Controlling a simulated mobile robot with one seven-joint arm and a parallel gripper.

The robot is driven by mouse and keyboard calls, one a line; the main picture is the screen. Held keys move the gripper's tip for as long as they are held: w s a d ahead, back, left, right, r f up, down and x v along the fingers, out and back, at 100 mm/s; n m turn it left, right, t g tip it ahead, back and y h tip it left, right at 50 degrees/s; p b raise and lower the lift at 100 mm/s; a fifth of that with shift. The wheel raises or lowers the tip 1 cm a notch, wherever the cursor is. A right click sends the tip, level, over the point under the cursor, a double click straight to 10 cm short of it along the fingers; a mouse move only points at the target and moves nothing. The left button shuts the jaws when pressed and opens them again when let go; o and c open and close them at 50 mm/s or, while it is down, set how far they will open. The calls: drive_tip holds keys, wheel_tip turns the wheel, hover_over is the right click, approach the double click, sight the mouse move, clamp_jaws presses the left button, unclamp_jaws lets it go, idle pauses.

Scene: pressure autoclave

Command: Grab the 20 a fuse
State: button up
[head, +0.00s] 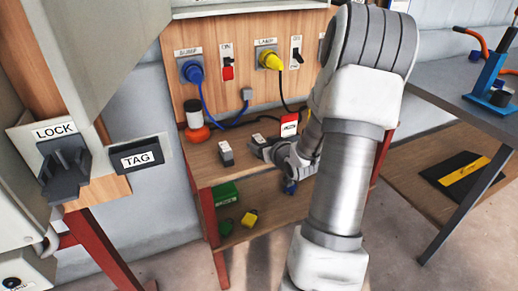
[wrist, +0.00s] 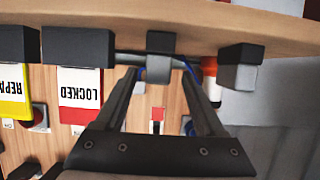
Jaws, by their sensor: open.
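Two small grey-and-black blocks that look like fuses stand on the upper wooden shelf in the head view: a left one (head: 226,153) and a right one (head: 257,141). Their ratings are too small to read, so I cannot tell which is the 20 A fuse. My gripper (head: 271,152) is low over the shelf, close to the right block. In the wrist view, which is upside down, my open gripper (wrist: 158,68) has one block (wrist: 160,44) between its fingertips, with no clear grip. The other block (wrist: 241,66) is off to the side, clear of the fingers.
A red-and-white tag (head: 289,125) stands beside my arm; the wrist view shows it reading LOCKED (wrist: 80,90), beside a yellow tag (wrist: 14,92). An orange-based bottle (head: 196,125) is at the shelf's left. Blue (head: 191,70) and yellow (head: 268,58) plugs trail cables behind.

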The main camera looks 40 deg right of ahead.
sight(259, 142)
drive_tip(key=x, duration=0.3)
drive_tip(key=shift+d+f+b, duration=0.15)
drive_tip(key=shift+b, duration=0.2)
drive_tip(key=shift+c, duration=0.2)
clamp_jaws()
